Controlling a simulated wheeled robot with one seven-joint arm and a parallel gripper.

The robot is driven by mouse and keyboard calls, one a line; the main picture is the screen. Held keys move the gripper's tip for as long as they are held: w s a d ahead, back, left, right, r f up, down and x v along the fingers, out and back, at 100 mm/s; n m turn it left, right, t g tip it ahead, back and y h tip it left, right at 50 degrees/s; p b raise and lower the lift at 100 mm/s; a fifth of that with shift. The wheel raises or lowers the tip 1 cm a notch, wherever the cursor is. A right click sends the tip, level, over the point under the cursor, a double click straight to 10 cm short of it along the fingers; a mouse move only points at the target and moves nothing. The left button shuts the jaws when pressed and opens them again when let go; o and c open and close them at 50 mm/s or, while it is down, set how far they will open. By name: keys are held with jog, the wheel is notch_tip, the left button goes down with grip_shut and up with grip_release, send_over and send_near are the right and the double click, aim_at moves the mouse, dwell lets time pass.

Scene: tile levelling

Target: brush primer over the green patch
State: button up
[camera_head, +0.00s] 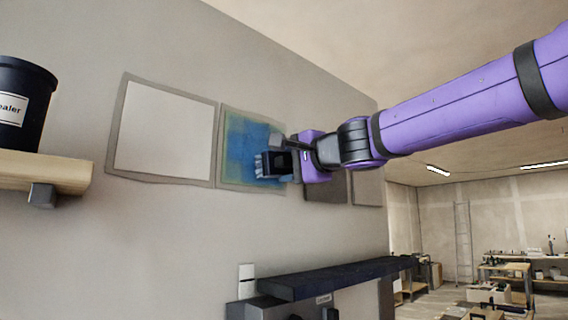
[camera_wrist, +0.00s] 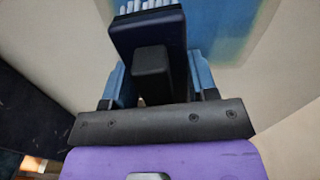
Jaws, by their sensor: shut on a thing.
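The patch (camera_head: 231,128) is a square panel on the wall with a grey border. Green and yellow-green show along its left and top edges; blue covers much of its middle and right. My gripper (camera_head: 283,165) is shut on a dark brush (camera_head: 272,163) in front of the patch's lower right. The brush's pale bristles face the wall; I cannot tell whether they touch it. In the wrist view the brush (camera_wrist: 150,38) sits between the blue fingers, bristles at the top, with the blue area (camera_wrist: 222,32) beyond. My arm hides the patch's right edge.
A white panel (camera_head: 165,132) is left of the patch; darker panels (camera_head: 327,187) are to its right. A dark "sealer" bucket (camera_head: 24,85) stands on a wooden shelf (camera_head: 55,170) at far left. A dark ledge (camera_head: 340,278) juts out below. The wall between is clear.

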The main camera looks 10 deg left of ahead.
jog(key=shift+w+d, duration=0.9)
jog(key=shift+w, duration=0.25)
jog(key=shift+a+r, duration=0.1)
jog(key=shift+r, duration=0.9)
jog(key=shift+s+a, duration=4.75)
jog(key=shift+s, duration=0.2)
jog(key=shift+w+a+r, duration=0.1)
jog(key=shift+r, duration=0.9)
jog(key=shift+w+d, duration=1.5)
jog(key=shift+w, duration=0.25)
jog(key=shift+w+d, duration=1.5)
jog(key=shift+w, duration=0.25)
jog(key=shift+w+d, duration=1.5)
jog(key=shift+w, duration=0.25)
jog(key=shift+r, duration=1)
jog(key=shift+s+a, duration=1.2)
jog(key=shift+s, duration=0.15)
jog(key=shift+s+a, duration=1.15)
jog(key=shift+s, duration=0.2)
